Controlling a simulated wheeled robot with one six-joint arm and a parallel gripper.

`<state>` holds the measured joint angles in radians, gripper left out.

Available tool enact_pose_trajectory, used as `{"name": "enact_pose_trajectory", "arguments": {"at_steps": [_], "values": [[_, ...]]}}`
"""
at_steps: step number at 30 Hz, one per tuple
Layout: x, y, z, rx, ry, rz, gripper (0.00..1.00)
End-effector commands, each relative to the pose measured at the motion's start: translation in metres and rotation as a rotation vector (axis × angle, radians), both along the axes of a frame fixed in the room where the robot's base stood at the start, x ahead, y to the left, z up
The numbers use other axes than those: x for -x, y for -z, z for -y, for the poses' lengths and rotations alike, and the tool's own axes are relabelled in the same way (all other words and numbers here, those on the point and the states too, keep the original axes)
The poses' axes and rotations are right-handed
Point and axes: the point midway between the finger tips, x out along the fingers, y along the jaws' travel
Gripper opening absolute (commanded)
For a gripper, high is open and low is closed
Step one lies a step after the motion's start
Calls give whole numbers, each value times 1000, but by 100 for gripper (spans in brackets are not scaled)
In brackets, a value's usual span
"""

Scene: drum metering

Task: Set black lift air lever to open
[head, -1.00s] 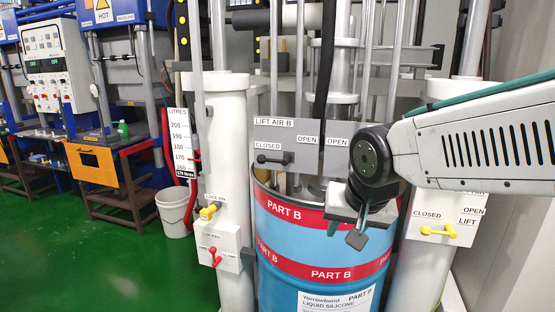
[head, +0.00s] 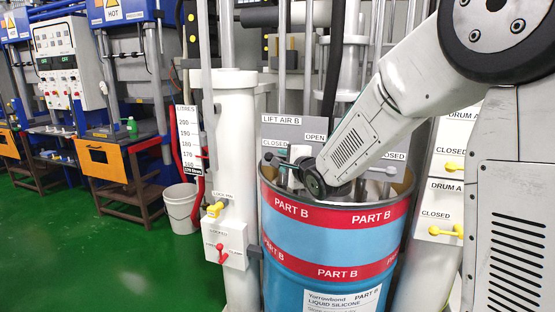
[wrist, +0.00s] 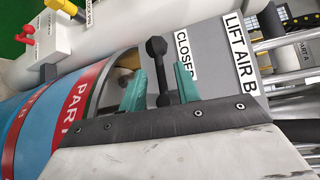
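The black lift air lever (wrist: 156,62) stands on the grey LIFT AIR B panel (wrist: 222,85) beside the CLOSED label. In the head view the lever (head: 271,158) points left towards CLOSED, its right part hidden behind my wrist. In the wrist view my gripper (wrist: 158,82) is open, with one teal finger on each side of the lever. Gaps show between the fingers and the lever, so it is not clamped. In the head view the panel (head: 282,128) stands behind the drum's rim, with OPEN at its upper right.
The blue and red PART B drum (head: 325,240) is just below my wrist. A white column (head: 232,140) with yellow (head: 215,210) and red (head: 220,254) levers stands left of it. More yellow levers (head: 446,232) are at the right. Metal rods (wrist: 285,40) run close to the panel.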

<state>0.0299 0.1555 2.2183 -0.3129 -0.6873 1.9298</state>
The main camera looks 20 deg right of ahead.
Motion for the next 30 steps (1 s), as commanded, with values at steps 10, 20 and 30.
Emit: {"name": "enact_pose_trajectory", "arguments": {"at_steps": [10, 20, 30], "values": [[-36, 5, -6, 1, 1, -1, 32], [-37, 5, -5, 1, 2, -1, 13], [-38, 5, -12, 1, -7, 1, 0]]}}
